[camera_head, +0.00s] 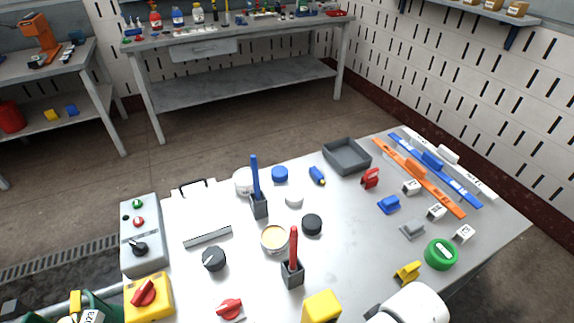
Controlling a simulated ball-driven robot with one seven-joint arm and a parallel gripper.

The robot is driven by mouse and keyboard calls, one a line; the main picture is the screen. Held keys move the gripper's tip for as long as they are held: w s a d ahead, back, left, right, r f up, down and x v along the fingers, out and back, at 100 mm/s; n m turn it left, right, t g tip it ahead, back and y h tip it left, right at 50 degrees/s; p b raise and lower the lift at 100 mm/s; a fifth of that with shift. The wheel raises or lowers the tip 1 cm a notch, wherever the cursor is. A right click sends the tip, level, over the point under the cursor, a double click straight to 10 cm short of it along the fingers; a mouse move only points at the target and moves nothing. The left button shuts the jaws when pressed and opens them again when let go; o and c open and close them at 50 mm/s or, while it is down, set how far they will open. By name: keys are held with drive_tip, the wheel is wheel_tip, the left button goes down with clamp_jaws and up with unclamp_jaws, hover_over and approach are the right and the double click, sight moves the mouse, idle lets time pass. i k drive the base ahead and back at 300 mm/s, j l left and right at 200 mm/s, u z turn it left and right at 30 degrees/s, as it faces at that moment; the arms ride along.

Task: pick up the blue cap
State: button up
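The blue cap (280,174) is a short, round blue disc lying flat on the grey table (345,240), toward its back edge. It stands clear of the things around it, and nothing covers it. A white rounded part of my arm shows at the bottom edge, right of centre, far in front of the cap. My gripper's fingers do not show.
Near the cap are a white round container (244,182), a blue-and-yellow piece (317,175), a white cap (294,200) and a holder with an upright blue stick (255,178). A black cap (312,224) and a red-stick holder (292,272) stand nearer. A grey tray (347,157) lies right.

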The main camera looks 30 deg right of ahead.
sight(279, 173)
drive_tip(key=i+l+z, duration=0.15)
drive_tip(key=i, duration=0.35)
drive_tip(key=i+l+z, duration=0.1)
drive_tip(key=i, duration=0.35)
drive_tip(key=k+j+u, duration=0.1)
drive_tip(key=k, duration=0.4)
drive_tip(key=k+j, duration=0.05)
drive_tip(key=j, duration=0.05)
